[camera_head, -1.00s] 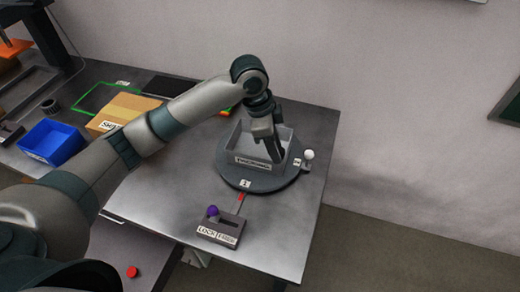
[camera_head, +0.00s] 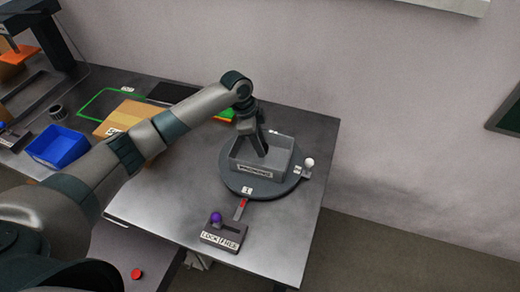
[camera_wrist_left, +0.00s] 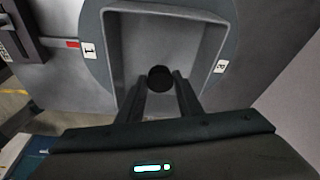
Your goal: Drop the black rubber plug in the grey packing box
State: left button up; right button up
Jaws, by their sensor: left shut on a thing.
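The grey packing box (camera_head: 283,152) is an open box with a label on its front wall. It stands on a round dark turntable (camera_head: 233,180). My left gripper (camera_head: 263,152) points down over the box's opening. In the left wrist view, a round black plug (camera_wrist_left: 160,78) shows between the fingertips of my left gripper (camera_wrist_left: 161,86), which is shut on it. Behind it in that view lies the inside of the grey box (camera_wrist_left: 128,50). The plug cannot be made out in the head view. My right gripper is not in view.
A purple-knobbed lever block (camera_head: 222,238) stands in front of the turntable. A white ball knob (camera_head: 309,162) is at its right. A blue bin (camera_head: 58,147) and a tan carton (camera_head: 112,117) are at the left. The front right tabletop is clear.

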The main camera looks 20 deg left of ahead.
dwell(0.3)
pick_arm(q)
jog(key=shift+f+p, duration=0.95)
jog(key=shift+f, duration=1.05)
jog(key=shift+f, duration=0.2)
jog(key=o, duration=1)
jog(key=shift+r, duration=0.1)
